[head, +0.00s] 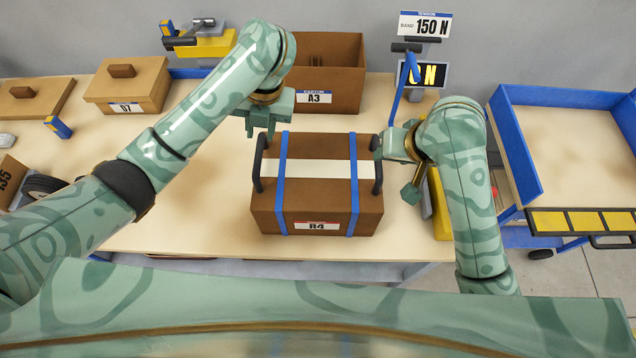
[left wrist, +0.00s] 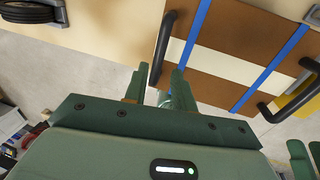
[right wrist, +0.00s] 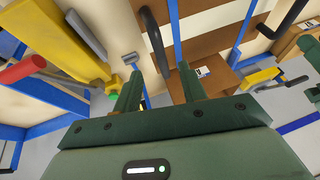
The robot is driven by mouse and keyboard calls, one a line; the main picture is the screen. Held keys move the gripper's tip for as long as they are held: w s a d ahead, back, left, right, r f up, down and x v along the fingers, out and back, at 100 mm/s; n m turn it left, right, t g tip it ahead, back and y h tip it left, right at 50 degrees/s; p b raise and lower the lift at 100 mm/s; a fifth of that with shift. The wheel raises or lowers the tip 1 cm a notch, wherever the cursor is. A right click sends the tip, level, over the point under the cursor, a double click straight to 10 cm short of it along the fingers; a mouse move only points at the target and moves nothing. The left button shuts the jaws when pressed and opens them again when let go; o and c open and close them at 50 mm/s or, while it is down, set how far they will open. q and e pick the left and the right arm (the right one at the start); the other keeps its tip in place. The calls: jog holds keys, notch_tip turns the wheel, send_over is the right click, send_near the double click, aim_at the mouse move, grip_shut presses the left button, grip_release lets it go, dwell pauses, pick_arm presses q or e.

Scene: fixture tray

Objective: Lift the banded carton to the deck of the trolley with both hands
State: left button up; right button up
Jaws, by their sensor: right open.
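The brown banded carton (head: 318,200), labelled R4, stands on the bench with two blue straps and a white band across its top. A black handle rises on each side: left (head: 259,163), right (head: 377,165). My left gripper (head: 261,133) is over the left handle; in the left wrist view its fingers (left wrist: 159,75) are apart, with that handle just ahead between the tips. My right gripper (head: 393,168) is by the right handle; in the right wrist view its open fingers (right wrist: 159,74) straddle the line of the handle (right wrist: 154,42). Contact cannot be told. The trolley (head: 515,150) stands right, its deck bare.
An open carton A3 (head: 330,72) and a lidded box 07 (head: 127,85) stand behind on the bench (head: 190,215). A display post with a 150 N sign (head: 425,25) is behind my right gripper. A yellow item (head: 438,205) lies right of the carton. A gap separates bench and trolley.

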aim_at(260, 148)
pick_arm(q)
jog(key=f, duration=0.3)
jog(key=a+f, duration=0.1)
jog(key=f, duration=0.3)
jog(key=a+f, duration=0.1)
jog(key=f, duration=0.2)
jog(key=shift+f, duration=0.25)
pick_arm(e)
jog(key=x, duration=1)
jog(key=shift+w+f, duration=0.15)
jog(key=shift+f, duration=0.15)
pick_arm(q)
jog(key=c, duration=0.3)
pick_arm(e)
jog(key=c, duration=0.3)
pick_arm(q)
grip_shut()
pick_arm(e)
grip_shut()
jog(key=shift+a, duration=0.1)
pick_arm(q)
jog(key=shift+w+r, duration=0.25)
jog(key=shift+r, duration=0.05)
pick_arm(e)
jog(key=shift+w+r, duration=0.25)
jog(key=shift+r, duration=0.05)
